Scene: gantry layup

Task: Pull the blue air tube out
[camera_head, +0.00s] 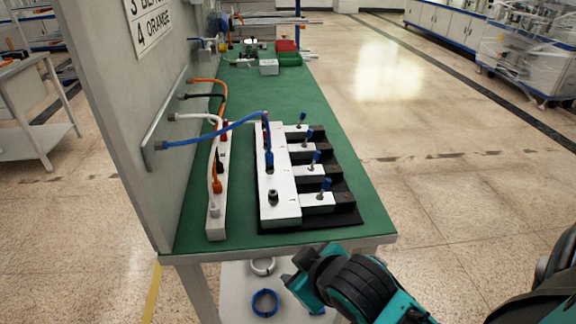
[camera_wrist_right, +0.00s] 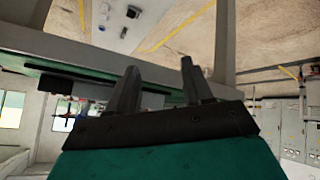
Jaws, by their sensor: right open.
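The blue air tube (camera_head: 222,130) runs from a fitting on the wall-side bar, arcs over the bench and drops to a blue end at a fitting on the white manifold block (camera_head: 282,205). Its end looks seated there. My right gripper (camera_head: 290,281) is beyond the bench's near edge, low and apart from the tube. In the right wrist view my right gripper (camera_wrist_right: 157,72) has its two dark fingers apart with nothing between them. The tube cannot be made out in that view. My left gripper is not in view.
Orange, black and white tubes (camera_head: 190,117) hang from the same bar beside the blue one. Several blue-topped valves (camera_head: 325,185) stand right of the block. A green bench mat (camera_head: 340,130) has free room to the right. Blue and white tube coils (camera_head: 265,303) lie on the lower shelf.

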